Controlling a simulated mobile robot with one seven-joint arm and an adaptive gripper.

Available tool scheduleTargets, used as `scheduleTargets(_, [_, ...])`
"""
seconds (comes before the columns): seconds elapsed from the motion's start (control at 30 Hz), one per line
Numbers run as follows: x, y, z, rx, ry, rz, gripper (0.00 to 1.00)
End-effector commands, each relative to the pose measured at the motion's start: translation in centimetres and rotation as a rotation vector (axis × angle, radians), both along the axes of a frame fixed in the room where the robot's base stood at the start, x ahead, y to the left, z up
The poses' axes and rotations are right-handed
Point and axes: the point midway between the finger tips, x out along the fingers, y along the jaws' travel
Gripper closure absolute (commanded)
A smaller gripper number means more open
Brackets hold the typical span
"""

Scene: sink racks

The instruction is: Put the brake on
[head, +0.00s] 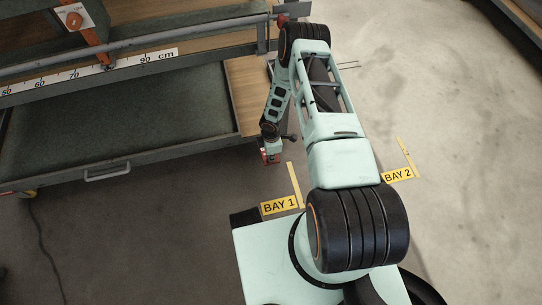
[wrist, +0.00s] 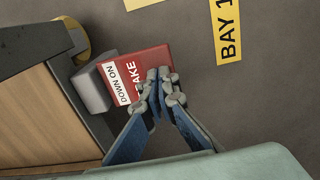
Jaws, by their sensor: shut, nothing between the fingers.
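The brake is a red pedal (wrist: 142,60) with a white label reading "DOWN ON" and the partly hidden word "BRAKE". In the wrist view it sits beside a grey block (wrist: 91,90) at the cart's lower corner. In the head view the red pedal (head: 271,158) shows small below the cart's right end. My gripper (wrist: 161,84) is shut and empty, its fingertips over the pedal's right part. I cannot tell whether they touch it. In the head view my arm hides most of the gripper.
The cart (head: 120,165) has a drawer handle, a cm scale and an orange clamp (head: 74,20). A yellow-rimmed caster (wrist: 72,38) is near the pedal. Floor labels "BAY 1" (head: 279,206) and "BAY 2" (head: 398,175) lie on open floor. A cable (head: 45,245) lies at left.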

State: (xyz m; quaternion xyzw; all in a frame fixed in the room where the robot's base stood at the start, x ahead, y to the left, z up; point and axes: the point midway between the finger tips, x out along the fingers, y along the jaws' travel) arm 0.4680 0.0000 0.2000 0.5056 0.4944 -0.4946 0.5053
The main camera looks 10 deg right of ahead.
Motion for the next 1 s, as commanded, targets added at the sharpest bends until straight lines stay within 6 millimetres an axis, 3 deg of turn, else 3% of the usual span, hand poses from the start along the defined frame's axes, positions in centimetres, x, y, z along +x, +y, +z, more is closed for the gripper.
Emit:
scheduleTargets(0.5, [-0.2,0.1,-1.2,-0.001,-0.005,0.004,1.00])
scheduleTargets(1.0, [-0.2,0.0,-2.4,0.001,-0.134,0.002,1.00])
